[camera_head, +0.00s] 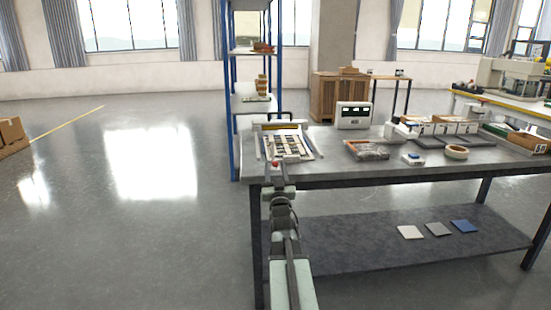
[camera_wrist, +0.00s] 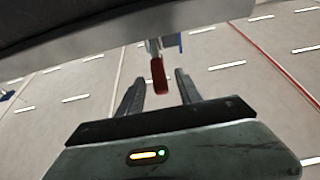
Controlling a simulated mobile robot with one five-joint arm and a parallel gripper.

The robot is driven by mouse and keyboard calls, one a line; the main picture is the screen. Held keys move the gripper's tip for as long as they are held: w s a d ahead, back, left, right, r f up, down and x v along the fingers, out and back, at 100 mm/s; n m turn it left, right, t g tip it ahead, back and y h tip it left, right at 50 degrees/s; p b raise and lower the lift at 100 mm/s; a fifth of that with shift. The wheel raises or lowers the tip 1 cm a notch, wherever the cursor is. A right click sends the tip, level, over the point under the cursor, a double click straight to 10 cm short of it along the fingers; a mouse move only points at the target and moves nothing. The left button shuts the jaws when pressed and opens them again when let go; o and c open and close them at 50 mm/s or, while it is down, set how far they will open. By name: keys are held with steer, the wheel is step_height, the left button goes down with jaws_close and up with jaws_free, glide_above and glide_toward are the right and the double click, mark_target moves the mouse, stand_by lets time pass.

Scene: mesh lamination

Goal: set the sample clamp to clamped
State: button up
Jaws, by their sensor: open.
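A red handle (camera_wrist: 159,76), which looks like the sample clamp's lever, shows in the wrist view. It hangs from a small metal fitting (camera_wrist: 153,46) at the edge of a dark slab. My gripper (camera_wrist: 160,82) is open, with one finger on each side of the red handle. I see a gap on both sides, and no contact shows. In the head view a small red spot (camera_head: 275,164) shows at the bench's front left edge, right at the end of my arm. My gripper (camera_head: 276,172) is small there, and the clamp's setting cannot be read.
A blue shelf rack (camera_head: 233,90) stands behind.

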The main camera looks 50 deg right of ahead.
steer(key=p+x, duration=0.1)
steer(key=x, duration=0.4)
steer(key=shift+w+d+r+p, duration=0.15)
steer(key=shift+w+d+p, duration=0.1)
steer(key=shift+p, duration=0.15)
jaws_close()
stand_by(0.9)
